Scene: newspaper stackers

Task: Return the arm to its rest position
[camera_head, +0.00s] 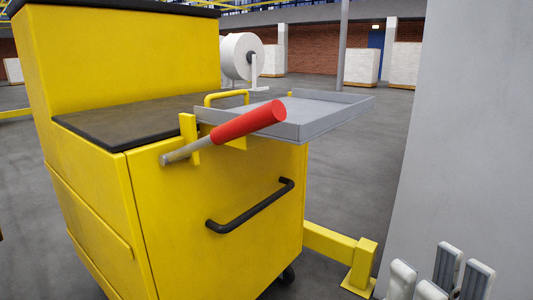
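My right gripper (438,278) shows at the bottom right corner. Only its pale grey and white fingertips are in view, pointing up. They stand apart with nothing seen between them, and the rest of the gripper is cut off by the lower edge. It is clear of the yellow cabinet (190,240), to the right of it. My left gripper is not in view.
A red-handled tool (245,123) hangs on the cabinet beside a grey tray (345,106). A black handle (250,207) is on the cabinet front. A yellow floor bracket (340,250) and a large grey panel (465,130) stand near my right gripper.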

